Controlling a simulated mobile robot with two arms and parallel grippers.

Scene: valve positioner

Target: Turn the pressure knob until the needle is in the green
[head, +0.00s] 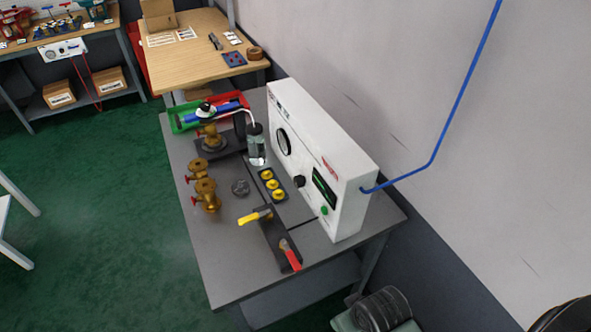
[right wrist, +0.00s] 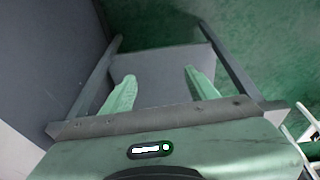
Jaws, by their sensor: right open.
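The pressure knob appears to be the small black knob (head: 299,181) on the front of the white positioner box (head: 340,190). A round dark-rimmed gauge (head: 283,142) sits above and left of it; its needle and green zone are too small to read. A dark display (head: 325,188) and a green button (head: 324,210) are to the right of the knob. My right gripper (right wrist: 160,74) is open and empty in the right wrist view, over a grey surface and green floor, with no knob in sight. My left gripper is not in view.
A blue hose (head: 432,160) runs from the box up the wall. The bench's front left corner is clear.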

